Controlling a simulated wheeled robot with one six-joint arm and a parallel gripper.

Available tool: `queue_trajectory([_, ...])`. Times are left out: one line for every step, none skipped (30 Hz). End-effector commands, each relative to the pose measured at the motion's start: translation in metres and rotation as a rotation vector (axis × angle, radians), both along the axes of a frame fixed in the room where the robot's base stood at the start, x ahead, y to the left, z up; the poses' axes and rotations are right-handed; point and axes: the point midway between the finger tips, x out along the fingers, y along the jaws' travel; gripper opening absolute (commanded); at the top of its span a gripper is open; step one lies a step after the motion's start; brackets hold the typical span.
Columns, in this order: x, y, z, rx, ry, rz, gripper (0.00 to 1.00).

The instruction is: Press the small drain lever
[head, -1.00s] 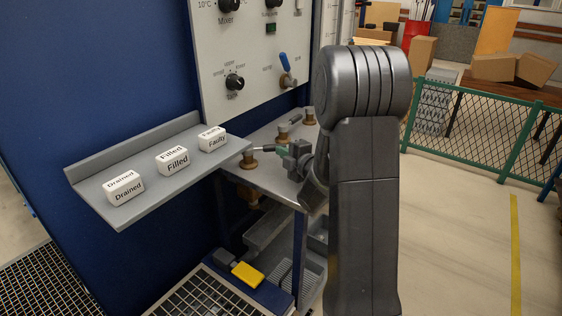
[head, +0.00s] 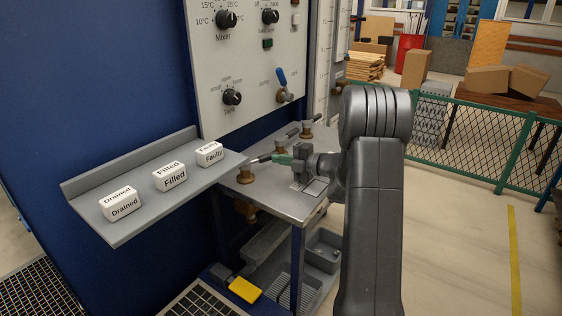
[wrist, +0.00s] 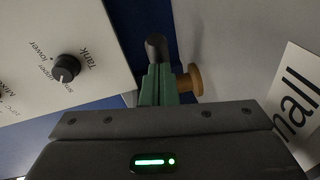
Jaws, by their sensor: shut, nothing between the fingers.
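The small drain lever (head: 261,159) is a short dark handle above a brass fitting (head: 245,174) at the near edge of the grey bench. My gripper (head: 281,159) has green fingers, shut and empty, at the lever's right end. In the wrist view the green fingertips (wrist: 157,72) are together, with the dark lever handle (wrist: 156,47) just past them. Whether they touch it, I cannot tell. The brass fitting (wrist: 190,80) shows right of the fingers. A white label ending in "mall" (wrist: 300,100) lies at the right.
Two more brass valves with dark handles stand further back, one (head: 307,130) near the panel. A grey shelf (head: 120,232) with Drained, Filled and Faulty blocks is at the left. The control panel (head: 250,60) rises behind. Grey bins (head: 322,250) sit below the bench.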

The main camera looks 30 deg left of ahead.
Motion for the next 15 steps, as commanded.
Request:
queue_trajectory([0.005,0.003,0.0,0.001,-0.001,0.033,0.0])
queue_trajectory([0.007,0.004,0.0,0.001,-0.002,0.058,0.0])
queue_trajectory([0.01,0.007,-0.001,0.0,-0.001,0.086,0.0])
queue_trajectory([0.011,0.01,0.0,0.0,-0.002,0.082,0.0])
queue_trajectory([0.012,0.012,0.0,0.0,-0.001,0.081,0.0])
queue_trajectory([0.014,0.015,-0.001,0.0,-0.002,0.08,0.0])
queue_trajectory([0.016,0.017,-0.001,0.001,-0.002,0.079,0.0])
queue_trajectory([0.018,0.019,-0.001,0.001,-0.001,0.079,0.0])
queue_trajectory([0.019,0.022,-0.001,0.001,-0.001,0.079,0.0])
queue_trajectory([0.021,0.024,-0.001,0.001,-0.002,0.079,0.0])
queue_trajectory([0.022,0.025,-0.001,0.001,-0.002,0.079,0.0])
queue_trajectory([0.024,0.027,-0.001,0.001,-0.001,0.078,0.0])
queue_trajectory([0.025,0.029,-0.001,0.001,-0.001,0.078,0.0])
queue_trajectory([0.025,0.031,-0.001,0.001,-0.001,0.078,0.0])
queue_trajectory([0.027,0.032,-0.001,0.001,-0.001,0.078,0.0])
